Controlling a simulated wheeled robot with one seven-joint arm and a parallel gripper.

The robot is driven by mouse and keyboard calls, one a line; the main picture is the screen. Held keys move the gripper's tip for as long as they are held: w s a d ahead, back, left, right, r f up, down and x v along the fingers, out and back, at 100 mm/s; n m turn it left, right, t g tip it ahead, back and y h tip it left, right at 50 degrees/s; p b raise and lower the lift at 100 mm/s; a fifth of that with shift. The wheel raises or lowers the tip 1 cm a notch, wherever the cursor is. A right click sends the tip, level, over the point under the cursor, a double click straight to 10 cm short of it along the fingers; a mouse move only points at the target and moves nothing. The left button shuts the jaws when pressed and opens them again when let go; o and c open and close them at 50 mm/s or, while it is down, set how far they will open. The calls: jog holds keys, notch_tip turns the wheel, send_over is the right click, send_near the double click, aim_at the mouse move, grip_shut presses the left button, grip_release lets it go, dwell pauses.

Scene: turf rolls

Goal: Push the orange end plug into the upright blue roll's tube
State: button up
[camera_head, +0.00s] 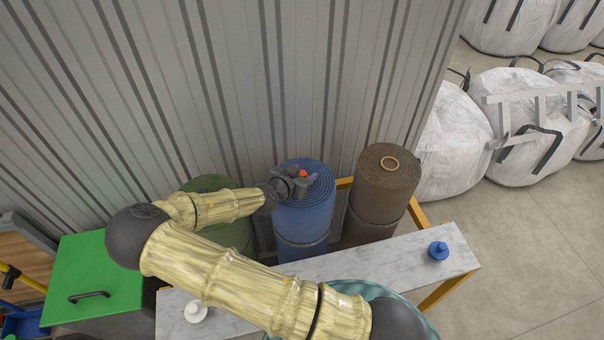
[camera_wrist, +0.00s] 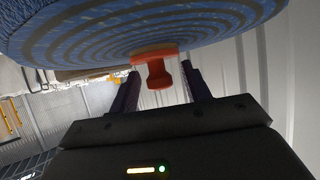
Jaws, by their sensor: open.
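The upright blue roll (camera_head: 304,222) stands in the middle, and its spiral end fills the top of the wrist view (camera_wrist: 60,35). The orange end plug (camera_head: 303,173) is at the centre of the roll's top. In the wrist view, the plug (camera_wrist: 157,72) has its wide flange against the roll's end and its knob pointing out toward my gripper. My gripper (camera_head: 297,182) is over the roll's top. Its fingers (camera_wrist: 160,76) are open, one on each side of the knob, with gaps visible.
A brown roll (camera_head: 384,195) with a tan tube ring stands right of the blue one; a green roll (camera_head: 231,236) stands left. A pale bench (camera_head: 370,268) in front carries a blue plug (camera_head: 438,250) and a white plug (camera_head: 195,311). A corrugated wall (camera_head: 240,80) rises behind.

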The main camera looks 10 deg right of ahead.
jog(key=shift+s+a, duration=0.1)
jog(key=b+v, duration=0.2)
jog(key=v, duration=1.5)
dwell(0.7)
